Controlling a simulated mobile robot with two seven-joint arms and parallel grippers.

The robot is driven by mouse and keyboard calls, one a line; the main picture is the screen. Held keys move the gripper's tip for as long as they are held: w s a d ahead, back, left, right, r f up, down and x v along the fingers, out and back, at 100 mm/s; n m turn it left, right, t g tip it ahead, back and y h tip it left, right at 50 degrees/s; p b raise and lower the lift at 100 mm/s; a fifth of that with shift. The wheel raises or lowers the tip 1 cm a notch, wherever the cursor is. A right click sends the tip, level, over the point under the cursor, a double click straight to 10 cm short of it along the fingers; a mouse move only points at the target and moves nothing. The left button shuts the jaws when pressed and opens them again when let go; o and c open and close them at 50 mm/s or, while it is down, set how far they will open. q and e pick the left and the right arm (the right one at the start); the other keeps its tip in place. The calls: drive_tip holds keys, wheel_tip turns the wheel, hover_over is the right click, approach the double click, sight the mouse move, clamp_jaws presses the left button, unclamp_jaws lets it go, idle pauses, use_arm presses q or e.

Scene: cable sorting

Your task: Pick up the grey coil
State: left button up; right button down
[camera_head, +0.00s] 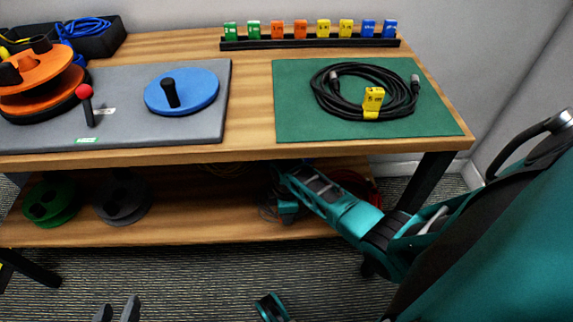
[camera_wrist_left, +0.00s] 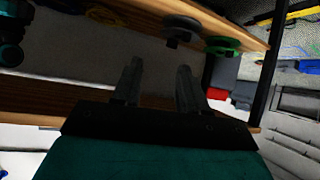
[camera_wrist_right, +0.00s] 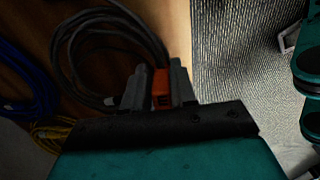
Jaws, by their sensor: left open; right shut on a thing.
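The grey coil (camera_wrist_right: 64,62) lies on the lower wooden shelf in the right wrist view, with an orange tag (camera_wrist_right: 161,90) on it. My right gripper (camera_wrist_right: 159,78) is shut on that tag, one finger on each side. In the head view my right arm reaches under the tabletop, and its gripper is mostly hidden there. A little of the grey coil (camera_head: 267,211) shows beside it. My left gripper (camera_head: 118,311) is open and empty at the bottom of the head view. Its two fingers (camera_wrist_left: 159,70) are apart in the left wrist view.
A blue coil (camera_wrist_right: 25,65) and a yellow coil (camera_wrist_right: 52,130) lie beside the grey coil. Green (camera_head: 51,202) and dark grey (camera_head: 122,197) reels are further left on the shelf. The tabletop front edge (camera_head: 240,155) is above my right gripper. A black coil (camera_head: 345,105) lies on the green mat (camera_head: 295,115).

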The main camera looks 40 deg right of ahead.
drive_tip(key=shift+r+p, duration=0.4)
drive_tip(key=shift+r, duration=0.55)
drive_tip(key=w+a+b, duration=0.1)
drive_tip(key=w+a, duration=0.1)
drive_tip(key=a, duration=0.2)
drive_tip(key=w+a+b, duration=0.1)
drive_tip(key=w+a, duration=0.2)
drive_tip(key=a, duration=0.2)
drive_tip(key=w+a+f+b, duration=0.1)
drive_tip(key=w+a, duration=0.2)
drive_tip(key=a, duration=0.1)
drive_tip(key=shift+w+a, duration=0.15)
drive_tip(key=shift+a, duration=0.05)
drive_tip(key=shift+w+a+b, duration=0.4)
drive_tip(key=shift+a, duration=0.2)
use_arm(q)
drive_tip(key=shift+w+d+f, duration=0.1)
drive_tip(key=shift+d+f, duration=0.2)
drive_tip(key=shift+f, duration=0.35)
use_arm(e)
drive_tip(key=shift+w+a+r, duration=0.15)
drive_tip(key=shift+w+a, duration=0.05)
drive_tip(key=shift+a, duration=0.2)
use_arm(q)
drive_tip(key=shift+f, duration=0.1)
drive_tip(key=shift+s+a, duration=0.15)
drive_tip(key=shift+s, duration=0.1)
use_arm(e)
drive_tip(key=shift+s+a, duration=0.1)
